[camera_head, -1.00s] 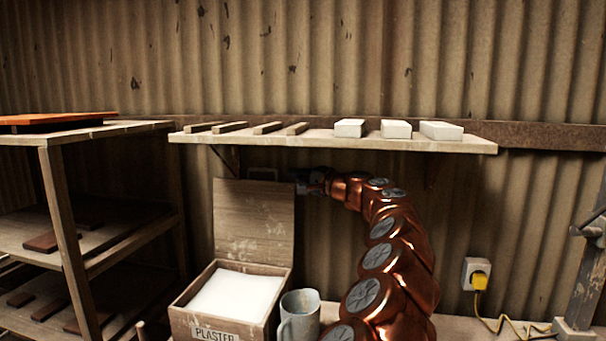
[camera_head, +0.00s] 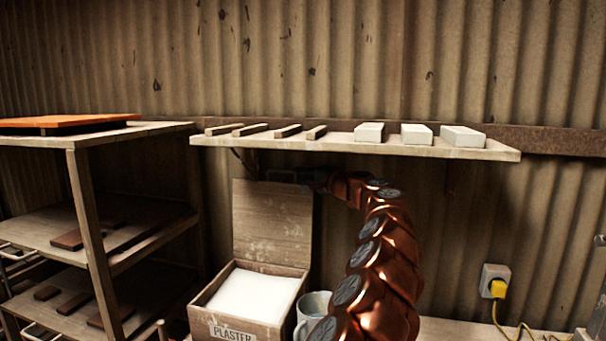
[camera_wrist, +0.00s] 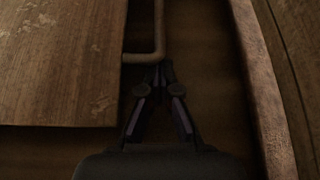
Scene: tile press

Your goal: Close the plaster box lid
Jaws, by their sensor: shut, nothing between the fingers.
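The wooden plaster box (camera_head: 234,333), labelled PLASTER, stands open with white plaster (camera_head: 252,296) inside. Its lid (camera_head: 272,222) is upright at the back of the box; in the wrist view its wooden face (camera_wrist: 60,62) fills the left side. A bent metal handle (camera_wrist: 158,28) sticks out past the lid's edge. My gripper (camera_wrist: 158,74) is shut and empty, its fingertips right by the handle's bend; I cannot tell whether they touch. In the head view my dark gripper (camera_head: 288,176) is at the lid's top edge, partly hard to make out.
A wall shelf (camera_head: 470,152) with wooden strips and white blocks hangs just above my arm. A grey mug (camera_head: 313,305) stands right of the box. A rack (camera_head: 85,205) is at the left. The corrugated wall (camera_head: 400,60) is close behind.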

